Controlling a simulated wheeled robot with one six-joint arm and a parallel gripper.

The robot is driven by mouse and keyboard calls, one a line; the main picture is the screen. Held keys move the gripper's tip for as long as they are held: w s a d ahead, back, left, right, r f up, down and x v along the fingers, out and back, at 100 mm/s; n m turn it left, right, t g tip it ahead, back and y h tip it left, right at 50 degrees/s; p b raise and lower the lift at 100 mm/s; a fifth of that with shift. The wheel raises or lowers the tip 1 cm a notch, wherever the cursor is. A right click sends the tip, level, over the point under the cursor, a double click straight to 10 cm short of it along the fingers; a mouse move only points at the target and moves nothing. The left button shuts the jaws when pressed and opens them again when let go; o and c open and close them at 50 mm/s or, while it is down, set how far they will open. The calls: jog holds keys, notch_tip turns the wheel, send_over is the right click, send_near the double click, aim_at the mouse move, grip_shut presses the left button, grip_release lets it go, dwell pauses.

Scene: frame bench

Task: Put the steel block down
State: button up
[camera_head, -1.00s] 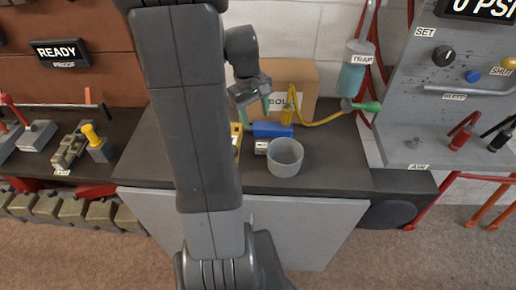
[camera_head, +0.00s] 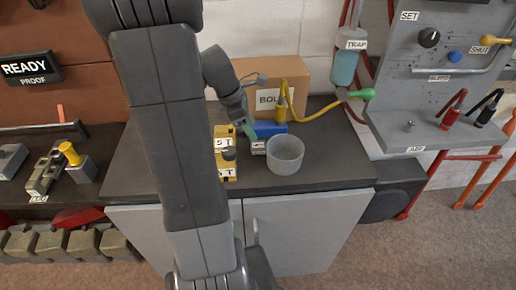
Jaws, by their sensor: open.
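A small pale metal block with a white label (camera_head: 258,147), which looks like the steel block, rests on the dark bench top (camera_head: 330,172). It sits just in front of a blue block (camera_head: 268,128) and left of a grey round cup (camera_head: 285,158). My gripper (camera_head: 246,130) is open, with its green fingertips low over the bench, just left of and behind the metal block. One fingertip shows clearly; the other is partly hidden. I cannot tell whether a finger touches the block.
Yellow blocks marked 5 T (camera_head: 224,145) stand left of the metal block, partly behind my arm. A grey panel with valves (camera_head: 440,80) is at right. The bench's front right is clear.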

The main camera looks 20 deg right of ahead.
aim_at(258, 145)
jog(key=shift+x, duration=0.85)
jog(key=f, duration=0.4)
jog(key=shift+s+d+f, duration=0.1)
jog(key=shift+d, duration=0.2)
jog(key=shift+d+f, duration=0.25)
jog(key=shift+f, duration=0.3)
jog(key=shift+r, duration=0.15)
jog(key=c, duration=1.1)
